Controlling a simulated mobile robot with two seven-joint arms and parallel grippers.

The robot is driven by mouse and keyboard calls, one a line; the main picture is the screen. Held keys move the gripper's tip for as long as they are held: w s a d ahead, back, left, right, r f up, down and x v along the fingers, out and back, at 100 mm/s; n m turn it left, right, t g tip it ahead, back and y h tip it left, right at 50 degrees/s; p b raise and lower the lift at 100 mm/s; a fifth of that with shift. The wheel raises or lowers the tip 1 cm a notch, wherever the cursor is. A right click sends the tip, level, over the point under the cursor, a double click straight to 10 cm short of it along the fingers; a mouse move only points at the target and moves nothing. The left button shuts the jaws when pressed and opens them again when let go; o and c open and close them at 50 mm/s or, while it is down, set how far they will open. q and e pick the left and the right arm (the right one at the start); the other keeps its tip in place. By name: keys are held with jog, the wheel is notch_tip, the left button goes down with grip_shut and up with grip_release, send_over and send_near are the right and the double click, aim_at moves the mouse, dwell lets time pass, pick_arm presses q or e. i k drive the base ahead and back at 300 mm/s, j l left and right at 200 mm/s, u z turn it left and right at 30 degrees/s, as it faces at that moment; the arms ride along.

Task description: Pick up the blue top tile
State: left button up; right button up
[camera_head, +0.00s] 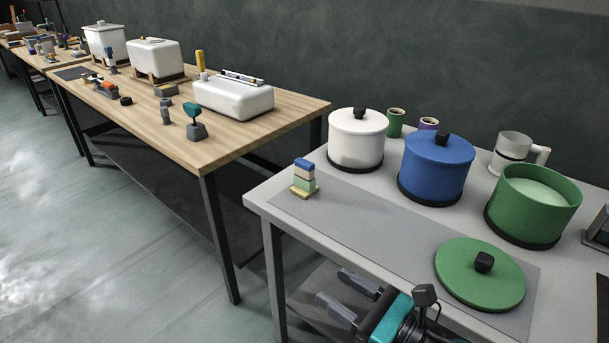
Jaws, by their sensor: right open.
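The blue top tile (305,165) lies on top of a small stack near the left end of the grey table. Beneath it are a pale tile and a green tile (304,185), on a yellowish base (304,192). My right gripper (331,286) is at the bottom of the view, in front of the table's front edge. Its two grey fingers are apart with nothing between them, pointing up and left. It is well short of the stack and touches none of it. My left gripper is not in view.
A grey mat (385,226) in front is mostly clear. A green lid (480,275) lies on its right. White (357,138), blue (436,167) and open green (533,205) canisters stand behind. A wooden bench (290,108) with tools stands left, across a gap.

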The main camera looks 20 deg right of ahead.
aim_at(304, 185)
jog(key=i+l, duration=0.25)
jog(key=i, duration=0.15)
jog(key=i+l, duration=0.25)
jog(key=i, duration=0.1)
